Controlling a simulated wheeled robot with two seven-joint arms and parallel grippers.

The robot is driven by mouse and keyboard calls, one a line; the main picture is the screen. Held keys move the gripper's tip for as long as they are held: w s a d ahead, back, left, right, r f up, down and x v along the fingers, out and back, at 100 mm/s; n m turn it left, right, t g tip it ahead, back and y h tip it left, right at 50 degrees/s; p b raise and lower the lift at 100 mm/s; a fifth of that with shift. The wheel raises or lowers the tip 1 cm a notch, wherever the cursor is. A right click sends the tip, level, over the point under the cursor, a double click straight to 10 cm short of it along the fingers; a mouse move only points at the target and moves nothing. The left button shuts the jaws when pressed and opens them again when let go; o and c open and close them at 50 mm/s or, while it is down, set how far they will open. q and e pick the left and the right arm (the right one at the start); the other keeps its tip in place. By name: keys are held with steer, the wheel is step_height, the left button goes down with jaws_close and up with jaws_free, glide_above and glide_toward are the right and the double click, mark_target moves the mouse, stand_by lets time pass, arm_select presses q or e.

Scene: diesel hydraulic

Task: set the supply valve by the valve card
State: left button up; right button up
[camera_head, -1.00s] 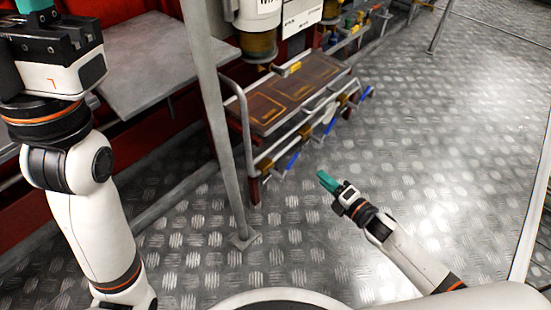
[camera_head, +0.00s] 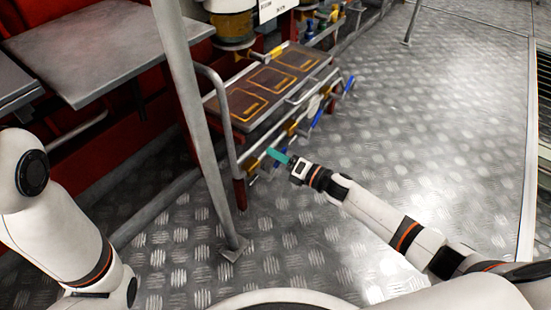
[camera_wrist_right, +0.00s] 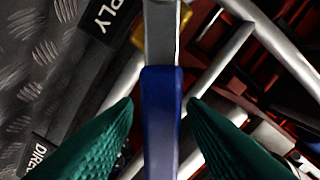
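My right gripper (camera_head: 278,157) is at the near end of the low valve rack. In the right wrist view its teal fingers (camera_wrist_right: 160,105) are open, one on each side of a blue valve lever (camera_wrist_right: 161,120), with gaps visible. A dark label ending in "PPLY" (camera_wrist_right: 108,14) is beside that lever. In the head view the gripper hides most of this lever. A white card (camera_head: 275,8) with dark print is at the top, cut off and too small to read. My left gripper is out of view.
More blue levers (camera_head: 317,112) (camera_head: 348,84) line the rack's side. A grey post (camera_head: 190,110) stands left of the rack, beside a metal table (camera_head: 105,50). The tread-plate floor at right is clear.

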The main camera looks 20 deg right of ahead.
steer(key=shift+w+a, duration=0.35)
steer(key=shift+w, duration=0.1)
jaws_close()
steer(key=shift+s+r, duration=0.1)
